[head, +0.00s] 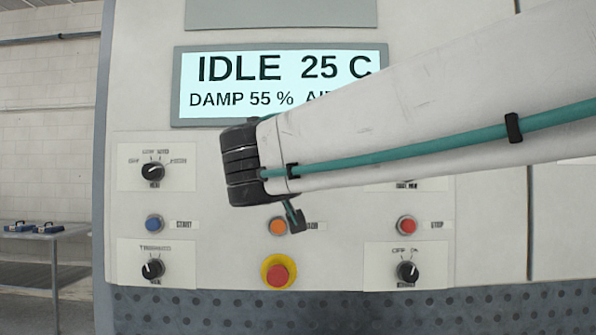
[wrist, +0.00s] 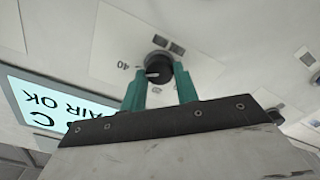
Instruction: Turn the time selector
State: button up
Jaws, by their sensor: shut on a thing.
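The time selector is a black round knob (wrist: 157,63) on a white label plate, with a pale pointer line and the figure 40 beside it in the wrist view. My gripper (wrist: 158,80) has its two teal fingers on either side of this knob and is shut on it. In the head view my arm covers the gripper and the knob; only the lower edge of a label (head: 406,186) shows below the arm on the right.
The display (head: 235,85) reads IDLE 25 C and DAMP 55 %. Other knobs sit at upper left (head: 153,172), lower left (head: 153,268) and lower right (head: 407,271). A blue start button (head: 154,224), orange button (head: 278,227), red stop button (head: 407,226) and emergency button (head: 278,273) lie below my arm.

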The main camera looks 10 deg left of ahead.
jog(key=shift+n, duration=0.3)
jog(key=shift+a+f+n, duration=0.1)
jog(key=shift+f+n, duration=0.05)
jog(key=shift+n, duration=3.35)
jog(key=o, duration=1)
jog(key=shift+s, duration=0.1)
